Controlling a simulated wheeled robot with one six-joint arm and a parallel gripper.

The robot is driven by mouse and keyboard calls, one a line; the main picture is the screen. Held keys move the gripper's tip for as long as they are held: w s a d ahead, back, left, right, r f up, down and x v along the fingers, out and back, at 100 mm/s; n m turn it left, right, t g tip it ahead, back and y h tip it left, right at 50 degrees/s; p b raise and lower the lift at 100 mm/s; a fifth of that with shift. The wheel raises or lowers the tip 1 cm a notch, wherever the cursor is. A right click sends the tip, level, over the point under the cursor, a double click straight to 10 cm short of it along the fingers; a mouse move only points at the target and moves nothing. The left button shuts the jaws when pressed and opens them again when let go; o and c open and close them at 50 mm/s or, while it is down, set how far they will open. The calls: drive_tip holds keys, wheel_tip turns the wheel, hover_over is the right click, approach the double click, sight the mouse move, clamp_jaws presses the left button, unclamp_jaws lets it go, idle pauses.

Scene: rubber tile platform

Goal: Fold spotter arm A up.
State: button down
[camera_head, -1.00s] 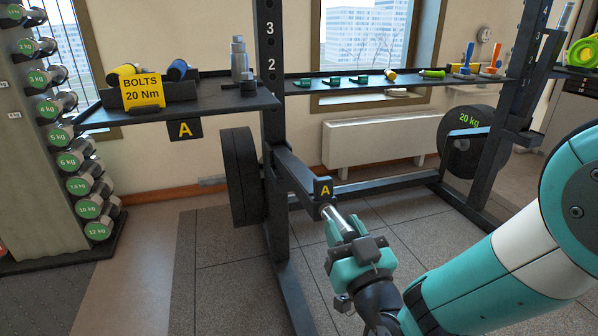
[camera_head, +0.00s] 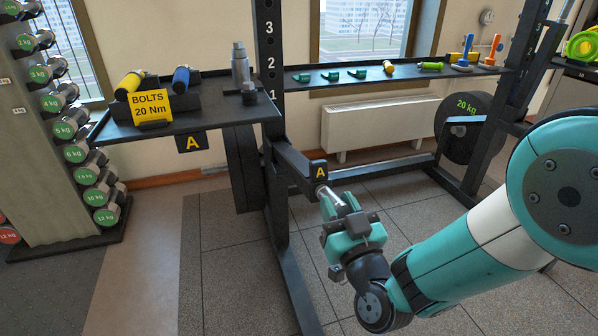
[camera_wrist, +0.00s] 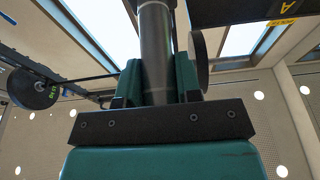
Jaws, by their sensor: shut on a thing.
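Spotter arm A (camera_head: 294,160) is a black bar on the left upright of the rack. It points outward toward me, still roughly level, with a yellow "A" tag (camera_head: 319,171) at its free end. A round metal handle (camera_head: 324,192) sticks out from that end. My gripper (camera_head: 340,212) is shut on the handle. In the wrist view the handle (camera_wrist: 156,50) shows as a grey cylinder between my two teal fingers (camera_wrist: 158,85). The fingers partly hide it.
A shelf (camera_head: 215,121) with a "BOLTS 20 Nm" sign (camera_head: 151,107) and an "A" plate stands left of the upright (camera_head: 270,60). A black weight plate (camera_head: 243,170) hangs behind it. A dumbbell rack (camera_head: 75,150) stands far left. The floor in front is clear.

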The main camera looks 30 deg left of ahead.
drive_tip(key=shift+w+a+r+p, duration=0.35)
drive_tip(key=shift+r+p, duration=0.9)
drive_tip(key=shift+p, duration=0.65)
drive_tip(key=shift+w+a+r+p, duration=0.3)
drive_tip(key=shift+r+p, duration=0.9)
drive_tip(key=shift+p, duration=0.65)
drive_tip(key=shift+w+a+r+p, duration=0.3)
drive_tip(key=shift+r+p, duration=0.95)
drive_tip(key=shift+p, duration=0.65)
drive_tip(key=r+p, duration=0.1)
drive_tip(key=p, duration=0.1)
drive_tip(key=r+p, duration=0.1)
drive_tip(key=p, duration=0.1)
drive_tip(key=a+p, duration=0.1)
drive_tip(key=p, duration=0.2)
drive_tip(key=shift+w+r, duration=0.4)
drive_tip(key=shift+f, duration=0.1)
